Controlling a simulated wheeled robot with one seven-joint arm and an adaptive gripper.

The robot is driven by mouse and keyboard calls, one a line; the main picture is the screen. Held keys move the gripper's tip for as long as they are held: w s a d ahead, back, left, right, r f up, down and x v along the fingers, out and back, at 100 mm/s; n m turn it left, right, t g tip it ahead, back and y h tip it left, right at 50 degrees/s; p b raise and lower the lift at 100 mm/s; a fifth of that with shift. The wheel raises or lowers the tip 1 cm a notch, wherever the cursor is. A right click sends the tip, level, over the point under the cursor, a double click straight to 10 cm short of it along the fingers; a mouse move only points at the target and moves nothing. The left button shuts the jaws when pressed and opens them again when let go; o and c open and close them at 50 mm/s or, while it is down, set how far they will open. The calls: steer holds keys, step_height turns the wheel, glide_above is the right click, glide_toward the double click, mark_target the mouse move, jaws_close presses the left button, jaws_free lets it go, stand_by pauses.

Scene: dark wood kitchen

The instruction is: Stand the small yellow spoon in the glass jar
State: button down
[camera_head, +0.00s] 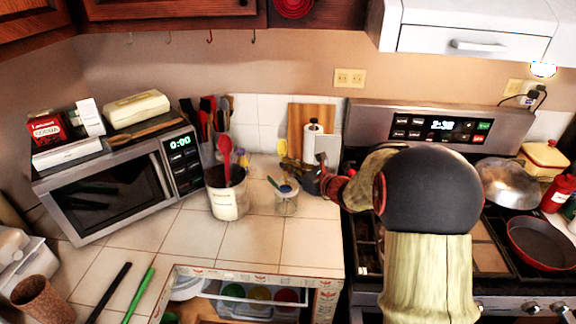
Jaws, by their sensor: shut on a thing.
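The glass jar (287,207) stands on the tiled counter left of my gripper. A blue and green utensil (273,183) leans in it. My gripper (309,178) is at the end of my arm, right of the jar and a little farther back in the picture. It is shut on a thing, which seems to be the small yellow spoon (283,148). The spoon's yellow head shows up and left of the fingers, apart from the jar's mouth. The fingertips and the spoon's handle are small and partly hidden, so the exact grip is unclear.
A white crock (228,197) with a red spoon stands close left of the jar. A paper towel roll (312,142) and cutting board are behind. The microwave (115,183) is at left, the stove (430,123) at right. Bare tiles lie in front of the jar.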

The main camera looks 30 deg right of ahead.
steer(key=shift+s+f+b, duration=0.2)
steer(key=shift+f+b, duration=1.4)
steer(key=shift+f, duration=0.55)
steer(key=c, duration=1.9)
jaws_free()
steer(key=shift+s, duration=0.15)
glide_toward(285, 175)
steer(key=v, duration=0.4)
steer(key=shift+d, duration=0.1)
